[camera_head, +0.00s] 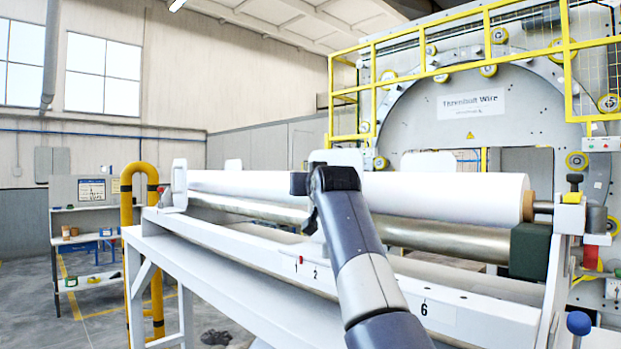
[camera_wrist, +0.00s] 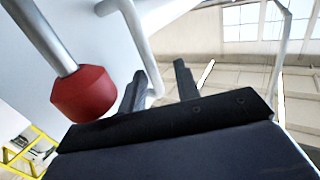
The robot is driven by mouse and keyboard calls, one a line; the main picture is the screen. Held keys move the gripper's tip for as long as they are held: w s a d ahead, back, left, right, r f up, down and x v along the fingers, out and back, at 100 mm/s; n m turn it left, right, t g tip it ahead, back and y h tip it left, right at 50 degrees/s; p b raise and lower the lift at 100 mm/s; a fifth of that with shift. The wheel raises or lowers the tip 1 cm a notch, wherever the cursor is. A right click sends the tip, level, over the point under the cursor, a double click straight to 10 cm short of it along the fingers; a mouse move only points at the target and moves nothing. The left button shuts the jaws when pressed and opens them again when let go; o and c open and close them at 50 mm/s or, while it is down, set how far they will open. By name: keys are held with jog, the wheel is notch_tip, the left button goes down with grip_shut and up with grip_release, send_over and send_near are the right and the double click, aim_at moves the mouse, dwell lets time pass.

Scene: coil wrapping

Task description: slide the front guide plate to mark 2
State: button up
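The front rail (camera_head: 385,303) carries the printed marks 1, 2 and 6. A small red pin (camera_head: 300,260) stands at mark 1, just left of mark 2 (camera_head: 315,274). The front guide plate is mostly hidden behind my arm in the head view. In the wrist view a pale plate surface (camera_wrist: 85,25) shows with a red knob (camera_wrist: 83,94) on a metal rod. My gripper (camera_wrist: 163,85) has its fingers apart. A grey bent bar (camera_wrist: 138,35) runs down by the left finger; I cannot tell if it touches. In the head view my gripper (camera_head: 310,180) is in front of the roll.
A long white roll (camera_head: 440,193) lies across the stand above a metal roller (camera_head: 440,238). White upright plates (camera_head: 428,162) stand behind it. A dark green block (camera_head: 529,250) sits at the right end. A yellow post (camera_head: 139,240) and shelves (camera_head: 88,220) are at left.

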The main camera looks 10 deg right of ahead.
jog(key=shift+d, duration=0.65)
jog(key=shift+a, duration=0.4)
jog(key=shift+c, duration=1.6)
jog(key=shift+w+d, duration=0.1)
jog(key=shift+d, duration=0.05)
jog(key=shift+c, duration=0.7)
grip_shut()
